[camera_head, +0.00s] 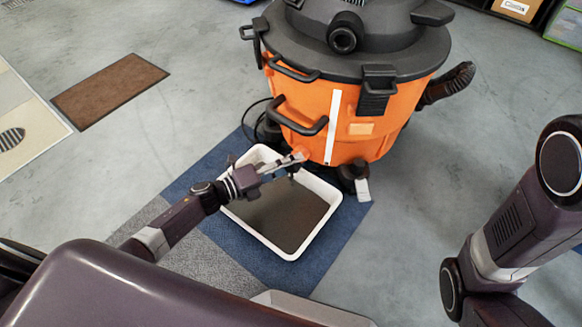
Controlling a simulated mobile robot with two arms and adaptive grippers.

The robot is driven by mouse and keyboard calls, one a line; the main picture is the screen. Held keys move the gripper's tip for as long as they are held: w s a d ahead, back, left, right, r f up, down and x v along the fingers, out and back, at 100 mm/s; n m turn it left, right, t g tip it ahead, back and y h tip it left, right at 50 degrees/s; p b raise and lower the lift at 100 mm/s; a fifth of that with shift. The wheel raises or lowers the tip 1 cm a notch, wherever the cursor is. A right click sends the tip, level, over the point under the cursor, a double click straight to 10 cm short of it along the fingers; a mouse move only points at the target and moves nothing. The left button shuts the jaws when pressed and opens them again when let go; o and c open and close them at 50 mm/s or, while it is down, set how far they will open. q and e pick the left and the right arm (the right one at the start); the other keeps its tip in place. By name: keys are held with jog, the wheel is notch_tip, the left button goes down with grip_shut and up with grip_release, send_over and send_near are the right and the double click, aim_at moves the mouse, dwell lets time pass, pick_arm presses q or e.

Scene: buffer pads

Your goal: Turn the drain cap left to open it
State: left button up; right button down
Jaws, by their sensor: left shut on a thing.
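The orange vacuum drum (345,110) with a dark lid stands at the top centre. My left gripper (292,161) reaches to the low front of the drum, above the white tray. It is shut on the drain cap (301,151), which is small and mostly hidden by the fingers. How far the cap is turned cannot be told. The white tray (323,189) sits under the cap and holds a dark surface or liquid. My right arm shows at the right edge, but its gripper is not in view.
The tray stands on a blue and grey mat (349,233). A black hose (449,83) sticks out at the drum's right. A brown mat (110,90) lies at the left. Boxes stand at the top right.

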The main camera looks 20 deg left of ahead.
pick_arm(q)
jog(key=shift+f+n+t+h+b, duration=0.1)
jog(key=shift+n+t+h+b, duration=0.3)
jog(key=shift+n, duration=0.45)
jog(key=shift+n+t+h+b, duration=0.1)
jog(key=shift+n+t+b, duration=0.1)
jog(key=shift+n+b, duration=0.45)
jog(key=shift+n, duration=0.4)
jog(key=o, duration=1.2)
jog(key=shift+c, duration=0.2)
